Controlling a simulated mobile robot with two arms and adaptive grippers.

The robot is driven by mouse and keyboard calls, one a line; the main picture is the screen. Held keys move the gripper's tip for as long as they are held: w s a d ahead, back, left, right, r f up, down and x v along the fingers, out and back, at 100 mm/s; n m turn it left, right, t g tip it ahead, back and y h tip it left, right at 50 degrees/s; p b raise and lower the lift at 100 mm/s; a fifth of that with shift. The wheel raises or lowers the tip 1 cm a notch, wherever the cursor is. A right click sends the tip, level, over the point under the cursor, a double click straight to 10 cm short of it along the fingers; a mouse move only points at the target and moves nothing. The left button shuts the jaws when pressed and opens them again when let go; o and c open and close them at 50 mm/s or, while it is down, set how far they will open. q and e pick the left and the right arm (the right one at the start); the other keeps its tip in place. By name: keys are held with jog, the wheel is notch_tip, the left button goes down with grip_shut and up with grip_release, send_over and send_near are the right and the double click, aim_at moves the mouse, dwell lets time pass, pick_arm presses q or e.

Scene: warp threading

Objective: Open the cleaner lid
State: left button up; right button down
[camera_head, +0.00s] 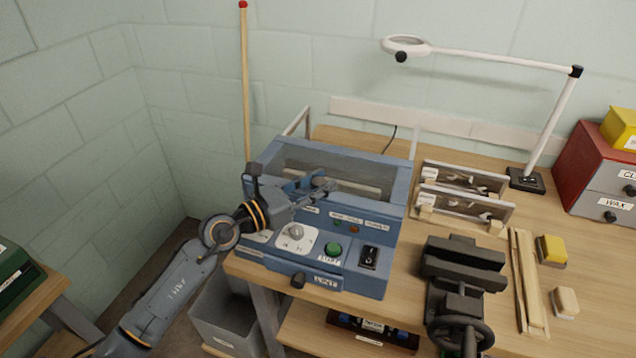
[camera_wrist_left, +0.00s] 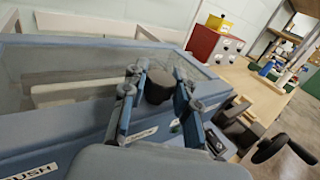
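The cleaner is a blue machine (camera_head: 365,278) on the wooden bench, with a clear-panelled lid (camera_head: 345,160) in a blue frame. The lid looks down; it also shows in the left wrist view (camera_wrist_left: 70,75). A dark round knob (camera_wrist_left: 158,86) stands at the lid's front edge. My left gripper (camera_head: 322,186) reaches in from the left over the front of the lid. In the left wrist view its two fingers (camera_wrist_left: 160,88) are apart, one on each side of the knob; a narrow gap seems to show beside it. Contact is hard to tell. My right gripper is out of view.
The front panel has a dial, a green button (camera_head: 333,249) and a black switch (camera_head: 368,257). A dark vise (camera_head: 462,265) and wooden racks (camera_head: 465,190) stand to the right. A lamp (camera_head: 527,180) stands farther back. A wooden stick (camera_head: 245,90) rises behind the machine.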

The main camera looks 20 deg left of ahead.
pick_arm(q)
grip_shut()
jog(key=shift+w+d+b, duration=0.1)
jog(key=shift+w+b, duration=0.5)
jog(key=shift+w, duration=1.7)
jog(key=shift+s, duration=0.1)
jog(key=o, duration=1)
grip_release()
jog(key=shift+c, duration=0.2)
jog(key=shift+s, duration=0.1)
jog(key=v, duration=1.2)
